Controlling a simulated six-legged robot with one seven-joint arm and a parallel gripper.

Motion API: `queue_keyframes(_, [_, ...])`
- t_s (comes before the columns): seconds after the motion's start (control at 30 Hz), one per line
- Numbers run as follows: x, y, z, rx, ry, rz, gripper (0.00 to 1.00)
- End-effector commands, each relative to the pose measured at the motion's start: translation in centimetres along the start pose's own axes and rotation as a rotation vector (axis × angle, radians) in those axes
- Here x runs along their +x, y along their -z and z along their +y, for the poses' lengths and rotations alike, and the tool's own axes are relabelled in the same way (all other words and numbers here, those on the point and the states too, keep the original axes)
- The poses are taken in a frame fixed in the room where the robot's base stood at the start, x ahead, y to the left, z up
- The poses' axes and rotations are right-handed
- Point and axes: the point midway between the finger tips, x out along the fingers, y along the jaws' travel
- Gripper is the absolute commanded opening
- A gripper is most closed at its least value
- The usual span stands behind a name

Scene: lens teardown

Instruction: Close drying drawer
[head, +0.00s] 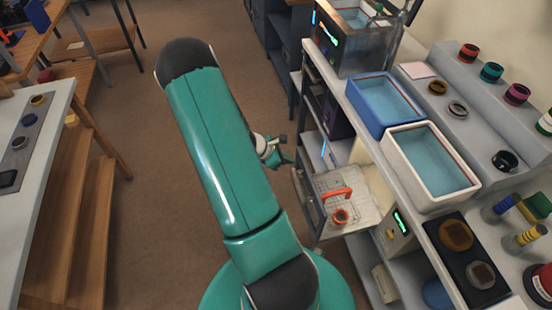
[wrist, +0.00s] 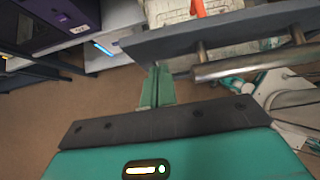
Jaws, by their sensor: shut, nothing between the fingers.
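The drying drawer (head: 362,208) stands pulled out from the shelf unit in the head view. A basket with an orange-red handle (head: 336,194) and a small orange-red ring (head: 341,216) are in it. In the wrist view, its grey front panel (wrist: 230,32) crosses the upper right, with a metal bar handle (wrist: 255,65) on it. My gripper (head: 284,159) is beside the drawer's far front corner, partly hidden by my arm. Its green fingers (wrist: 157,75) are shut and empty, close to the panel left of the handle. I cannot tell whether they touch it.
A blue tray (head: 350,92) and a white tray (head: 388,150) of liquid stand on the counter above. A control box with a green display (head: 398,222) sits beside the drawer. A purple-fronted unit (wrist: 62,18) is left of the drawer. Brown floor (head: 130,200) is open at left.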

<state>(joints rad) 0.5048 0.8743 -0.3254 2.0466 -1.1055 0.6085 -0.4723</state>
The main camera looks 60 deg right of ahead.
Motion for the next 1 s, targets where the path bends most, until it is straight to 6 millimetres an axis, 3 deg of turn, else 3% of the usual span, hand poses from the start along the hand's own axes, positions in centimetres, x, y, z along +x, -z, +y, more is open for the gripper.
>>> queue_keyframes(0.67, [1.3, -1.3, 0.0, 0.0, 0.001, 0.0, 0.0])
queue_keyframes(1.0, [5.0, -5.0, -0.1, 0.002, 0.004, -0.002, 0.0])
